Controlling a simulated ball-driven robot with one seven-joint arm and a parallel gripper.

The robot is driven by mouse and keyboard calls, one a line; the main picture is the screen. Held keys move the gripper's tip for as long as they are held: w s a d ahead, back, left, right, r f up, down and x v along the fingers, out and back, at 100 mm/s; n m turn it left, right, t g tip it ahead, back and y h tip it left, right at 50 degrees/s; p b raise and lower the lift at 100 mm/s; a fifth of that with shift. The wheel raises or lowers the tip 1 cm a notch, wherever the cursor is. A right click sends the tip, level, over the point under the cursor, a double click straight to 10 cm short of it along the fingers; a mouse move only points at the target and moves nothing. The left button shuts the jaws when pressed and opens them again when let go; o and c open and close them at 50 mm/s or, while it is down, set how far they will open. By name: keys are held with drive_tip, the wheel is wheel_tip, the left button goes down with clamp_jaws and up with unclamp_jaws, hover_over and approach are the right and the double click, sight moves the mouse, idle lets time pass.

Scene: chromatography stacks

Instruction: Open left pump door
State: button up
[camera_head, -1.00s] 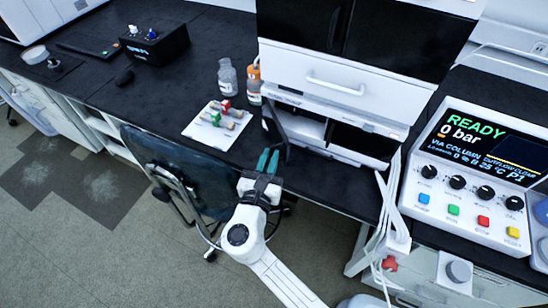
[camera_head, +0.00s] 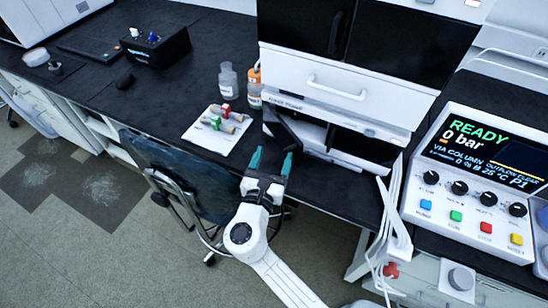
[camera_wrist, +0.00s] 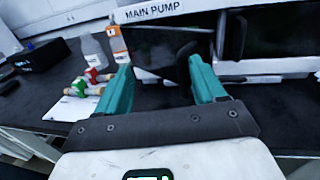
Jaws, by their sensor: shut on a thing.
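The left pump door (camera_head: 284,128) is a dark panel on the lower unit of the white stack. It stands swung out from the front, at an angle over the bench. In the wrist view the dark door (camera_wrist: 165,52) shows beyond and between the fingers, under the MAIN PUMP label (camera_wrist: 152,11). My gripper (camera_head: 272,158) is at the door's near end, its teal fingers well apart. The wrist view shows my gripper (camera_wrist: 160,75) on the door, though the exact contact at the tips is hard to make out.
A white sheet with colored fittings (camera_head: 219,122) lies left of the door. A clear bottle (camera_head: 228,80) and an orange-capped bottle (camera_head: 254,85) stand behind it. A chair (camera_head: 185,180) is below the bench edge. A control panel (camera_head: 480,185) stands at right.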

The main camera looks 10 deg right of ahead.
drive_tip(key=shift+w+a+r, duration=0.2)
drive_tip(key=shift+w+a, duration=0.05)
drive_tip(key=shift+c, duration=0.3)
